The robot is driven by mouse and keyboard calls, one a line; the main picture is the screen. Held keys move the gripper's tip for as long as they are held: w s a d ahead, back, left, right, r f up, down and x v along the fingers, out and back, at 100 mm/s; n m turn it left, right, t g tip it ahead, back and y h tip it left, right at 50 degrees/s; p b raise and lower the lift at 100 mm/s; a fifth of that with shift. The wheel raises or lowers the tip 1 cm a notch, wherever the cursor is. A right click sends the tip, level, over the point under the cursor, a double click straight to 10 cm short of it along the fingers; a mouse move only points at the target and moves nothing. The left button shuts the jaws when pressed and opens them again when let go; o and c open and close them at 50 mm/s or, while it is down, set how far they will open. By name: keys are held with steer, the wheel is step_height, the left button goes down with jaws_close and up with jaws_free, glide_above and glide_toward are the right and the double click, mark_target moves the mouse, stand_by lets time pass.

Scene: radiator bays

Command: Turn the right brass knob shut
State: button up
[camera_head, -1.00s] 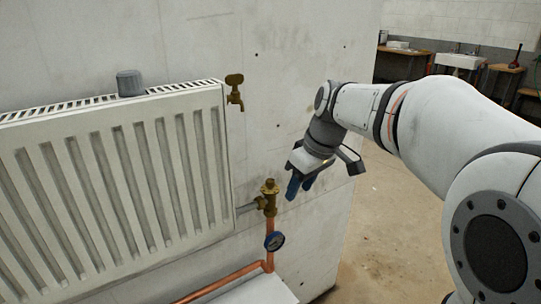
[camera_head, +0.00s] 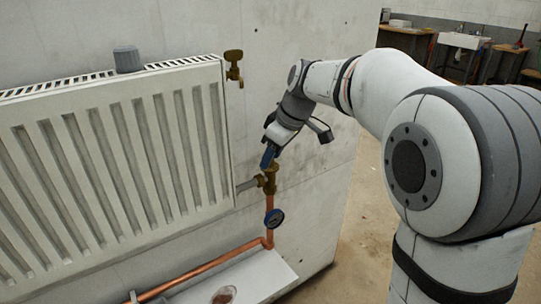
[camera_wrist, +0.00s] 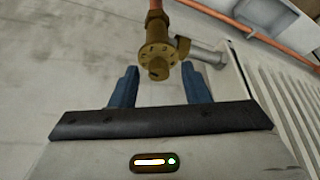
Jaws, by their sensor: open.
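A brass valve (camera_head: 268,181) stands on the copper pipe at the radiator's lower right corner. Its round brass knob faces the wrist camera (camera_wrist: 159,58). My gripper (camera_head: 268,156) is just above the valve in the head view and hides part of its top. In the wrist view my gripper (camera_wrist: 160,88) shows two blue fingers, apart and empty, with the knob ahead of the gap between them. I see no contact. A second brass fitting, a tap (camera_head: 234,68), is on the wall by the radiator's upper right corner.
A white radiator (camera_head: 110,160) fills the left, with a grey cap (camera_head: 127,60) on top. A white ledge (camera_head: 245,277) lies beneath. Bare wall (camera_head: 310,210) lies right of the pipe.

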jaws_close()
steer(key=shift+a, duration=0.2)
steer(key=shift+d, duration=0.15)
stand_by(0.4)
